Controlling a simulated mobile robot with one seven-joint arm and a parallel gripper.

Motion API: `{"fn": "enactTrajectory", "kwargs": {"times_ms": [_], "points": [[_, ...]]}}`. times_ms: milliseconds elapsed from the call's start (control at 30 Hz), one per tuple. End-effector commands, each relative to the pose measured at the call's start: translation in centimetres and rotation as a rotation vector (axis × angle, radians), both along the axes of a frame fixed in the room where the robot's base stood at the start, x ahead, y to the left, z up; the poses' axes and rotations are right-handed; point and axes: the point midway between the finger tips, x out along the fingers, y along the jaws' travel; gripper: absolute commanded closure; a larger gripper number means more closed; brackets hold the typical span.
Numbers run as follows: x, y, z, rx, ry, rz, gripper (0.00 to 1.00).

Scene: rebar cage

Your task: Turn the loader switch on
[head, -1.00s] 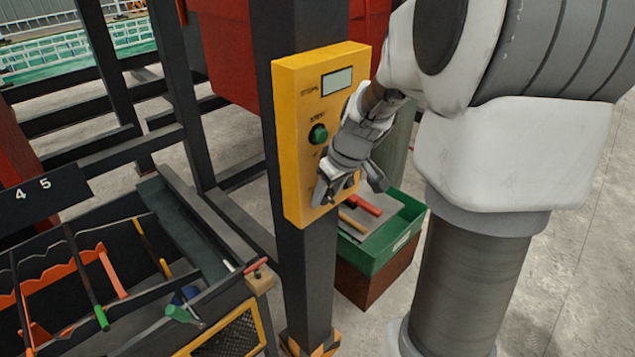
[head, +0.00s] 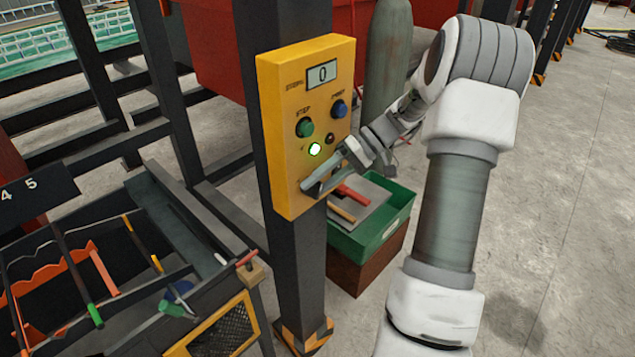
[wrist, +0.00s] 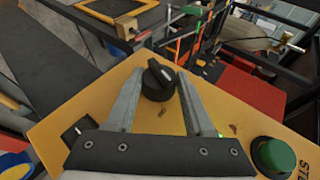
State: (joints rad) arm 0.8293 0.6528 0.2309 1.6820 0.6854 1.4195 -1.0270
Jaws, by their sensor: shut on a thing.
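The yellow control box (head: 283,150) is mounted on a dark post. Its display (head: 322,74) reads 0, and a lamp (head: 315,149) glows pale green. The loader switch is a black rotary knob (wrist: 158,80) on the box face. In the wrist view its raised grip lies at a slant. My gripper (head: 318,187) is at the lower part of the box, with its fingers on either side of the knob and shut on it. It also shows in the wrist view (wrist: 161,84).
The box also carries a green button (head: 304,128), a blue button (head: 339,109) and a small dark round fitting (head: 330,138). A green bin (head: 374,245) with tools stands below, behind the post. A tool rack (head: 85,290) is at left.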

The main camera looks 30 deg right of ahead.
Motion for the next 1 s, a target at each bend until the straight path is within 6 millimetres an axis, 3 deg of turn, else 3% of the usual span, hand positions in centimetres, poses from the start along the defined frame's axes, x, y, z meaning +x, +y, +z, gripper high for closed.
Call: {"fn": "enactTrajectory", "kwargs": {"times_ms": [500, 1000], "points": [[0.11, -0.26, -0.59, 0.347, 0.127, -0.002, 1.00], [0.09, -0.22, -0.57, 0.427, 0.158, 0.000, 1.00]]}}
